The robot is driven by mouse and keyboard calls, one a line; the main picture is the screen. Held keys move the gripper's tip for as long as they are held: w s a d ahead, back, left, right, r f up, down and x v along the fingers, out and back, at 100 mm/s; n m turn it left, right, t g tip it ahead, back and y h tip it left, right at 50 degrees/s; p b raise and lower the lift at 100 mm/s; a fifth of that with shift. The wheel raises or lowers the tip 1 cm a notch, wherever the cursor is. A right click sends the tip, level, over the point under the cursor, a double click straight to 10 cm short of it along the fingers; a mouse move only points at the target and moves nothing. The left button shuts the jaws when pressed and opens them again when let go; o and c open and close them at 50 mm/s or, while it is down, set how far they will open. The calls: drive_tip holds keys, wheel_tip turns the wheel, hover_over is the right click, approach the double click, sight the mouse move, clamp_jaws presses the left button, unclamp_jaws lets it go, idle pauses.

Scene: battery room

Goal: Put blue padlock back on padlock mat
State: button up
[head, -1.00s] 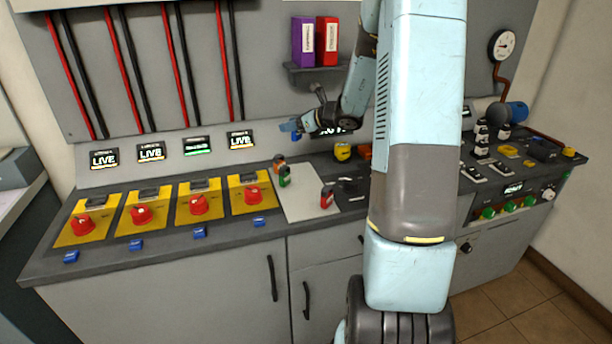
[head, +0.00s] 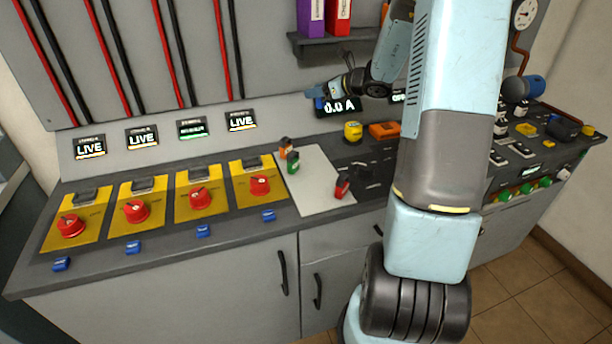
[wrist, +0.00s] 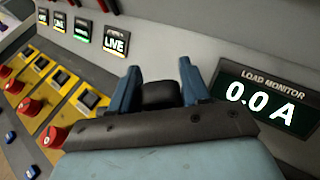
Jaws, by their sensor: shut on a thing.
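My gripper (head: 314,94) is up in front of the back panel, beside the load monitor's left edge, above the far side of the counter. Its two blue fingers also show in the wrist view (wrist: 160,82), with a dark piece between them. A small bit of blue shows just under the fingertips in the head view, consistent with the blue padlock (head: 320,103), which is mostly hidden. The light grey padlock mat (head: 318,188) lies on the counter below. Orange (head: 286,148), green (head: 293,162) and red (head: 342,187) padlocks stand on it.
Yellow switch plates with red knobs (head: 200,198) fill the counter left of the mat. Small blue tags (head: 203,230) line the front. A yellow item (head: 353,131) and an orange item (head: 384,130) stand behind the mat to the right. The load monitor (wrist: 268,100) is close.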

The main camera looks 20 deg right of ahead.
drive_tip(key=s+a+f+n+g+y, duration=0.2)
drive_tip(key=s+a+n+g+y, duration=0.1)
drive_tip(key=s+a+n+g, duration=0.65)
drive_tip(key=s+a+f+n+g+y, duration=0.25)
drive_tip(key=s+a+n+g, duration=0.3)
drive_tip(key=a, duration=0.65)
drive_tip(key=s+a+f+n+g+h, duration=0.2)
drive_tip(key=s+f+n+g+h, duration=0.1)
drive_tip(key=s+n+g+h, duration=0.9)
drive_tip(key=s+d+r+n+t+h, duration=0.3)
drive_tip(key=s+d+n+t+h, duration=0.3)
drive_tip(key=n+t+h, duration=0.5)
drive_tip(key=w+r+n+t+h, duration=0.4)
drive_tip(key=r+n+t, duration=0.1)
drive_tip(key=n, duration=0.3)
drive_tip(key=shift+n, duration=0.4)
drive_tip(key=shift+w+d+f, duration=1.3)
drive_tip(key=shift+d+f, duration=0.35)
drive_tip(key=shift+d, duration=0.2)
drive_tip(key=shift+w+d+f, duration=1.3)
drive_tip(key=shift+d+f, duration=0.4)
drive_tip(key=shift+d, duration=0.1)
drive_tip(key=shift+w+d+f, duration=1.3)
drive_tip(key=shift+d+f, duration=0.35)
drive_tip(key=shift+d, duration=0.2)
drive_tip(key=shift+w+d+f, duration=0.1)
drive_tip(key=shift+f, duration=1.5)
